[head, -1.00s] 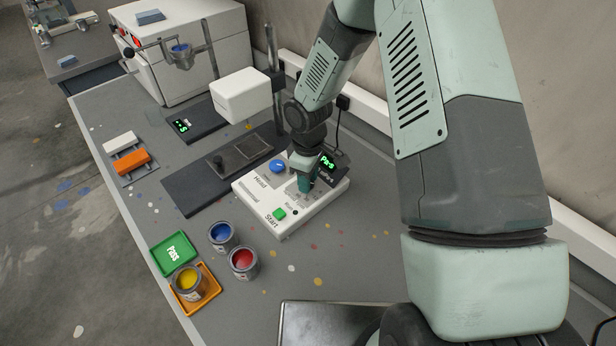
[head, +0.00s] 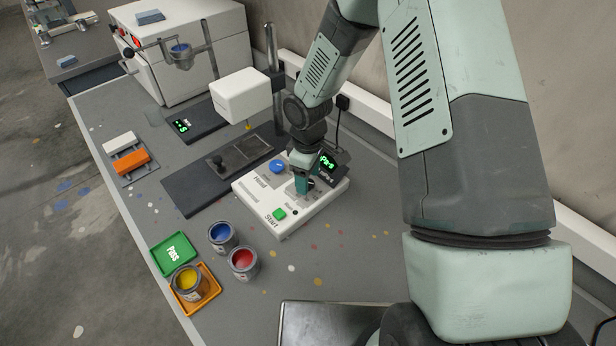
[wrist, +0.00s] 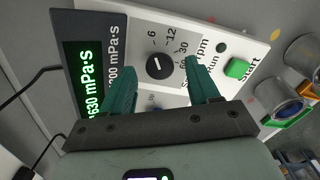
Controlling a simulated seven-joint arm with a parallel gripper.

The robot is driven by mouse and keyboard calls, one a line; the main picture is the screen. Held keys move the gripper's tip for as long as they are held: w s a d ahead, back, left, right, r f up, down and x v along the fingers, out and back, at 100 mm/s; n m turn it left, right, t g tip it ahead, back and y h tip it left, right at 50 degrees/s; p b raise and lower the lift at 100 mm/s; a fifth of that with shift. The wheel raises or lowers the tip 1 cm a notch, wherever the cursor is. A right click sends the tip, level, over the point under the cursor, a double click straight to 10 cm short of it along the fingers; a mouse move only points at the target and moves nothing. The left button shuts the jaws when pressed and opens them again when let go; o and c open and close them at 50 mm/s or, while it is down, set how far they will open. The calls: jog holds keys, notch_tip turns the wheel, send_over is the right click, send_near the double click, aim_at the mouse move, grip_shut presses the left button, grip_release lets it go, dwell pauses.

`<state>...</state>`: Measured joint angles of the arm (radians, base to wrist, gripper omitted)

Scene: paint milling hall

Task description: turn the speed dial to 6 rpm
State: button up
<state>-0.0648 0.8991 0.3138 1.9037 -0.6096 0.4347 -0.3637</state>
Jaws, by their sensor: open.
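The speed dial (wrist: 160,66) is a round black knob with a white line on the white control box (head: 250,205). In the wrist view the marks 6, 12 and 30 stand around it, with "rpm" beside them. The line lies nearly level in that view; I cannot tell which end points. My gripper (wrist: 158,72) is open, one green finger on each side of the dial; contact is not clear. In the head view my gripper (head: 303,186) is over the right part of the box and hides the dial.
A blue knob (head: 277,166) and green Start button (head: 279,214) share the box. A lit display (head: 328,162) stands behind my gripper; in the wrist view it reads mPa·s. Blue (head: 222,236), red (head: 243,262) and yellow (head: 187,281) paint cans stand in front.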

notch_tip(320, 180, up, 10)
dwell(0.3)
dwell(0.3)
jog(key=s+d+r+m+t, duration=0.1)
jog(key=s+d+r+m, duration=0.15)
jog(key=r, duration=0.35)
jog(key=s+d+r+m+t+h, duration=0.1)
jog(key=s+d+r, duration=0.15)
jog(key=r, duration=0.35)
jog(key=s+d+r+m+t, duration=0.1)
jog(key=s+d+r+m, duration=0.1)
jog(key=d+r, duration=0.35)
jog(key=s+d+r+m+t, duration=0.1)
jog(key=s+r+m, duration=0.3)
jog(key=s, duration=0.4)
jog(key=s+d+r+m+t+y, duration=0.1)
jog(key=s+r+m, duration=0.2)
jog(key=s+r, duration=0.3)
jog(key=shift+s+d+r+m+t, duration=0.3)
jog(key=shift+s+d+m, duration=0.1)
jog(key=shift+s, duration=0.65)
